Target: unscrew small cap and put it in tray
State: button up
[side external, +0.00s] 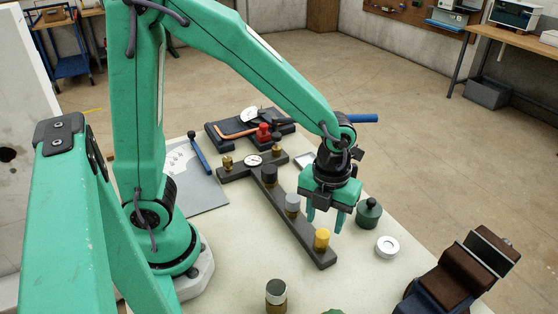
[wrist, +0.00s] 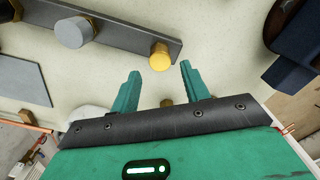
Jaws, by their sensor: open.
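A dark bar (side external: 290,205) on the table carries a row of caps. The small yellow cap (side external: 322,236) is at its near end, with a larger grey cap (side external: 292,203) and a dark cap (side external: 269,174) farther along. My gripper (side external: 325,222) is open and empty, fingers down, close to the yellow cap. In the wrist view the yellow cap (wrist: 160,56) shows just beyond and between my fingertips (wrist: 160,69), apart from them. The grey cap (wrist: 72,32) is to its left. A small light-rimmed tray (side external: 304,159) is partly hidden behind my gripper.
A dark green lidded pot (side external: 369,213) and a white round piece (side external: 388,247) stand right of my gripper. A brown and blue clamp-like block (side external: 463,272) is at the front right. A grey-topped brass piece (side external: 276,295) stands in front. A dark holder (side external: 224,141) lies behind.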

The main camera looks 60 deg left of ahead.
aim_at(323, 233)
jog(key=shift+f, duration=0.1)
dwell(0.3)
jog(key=shift+f, duration=2.4)
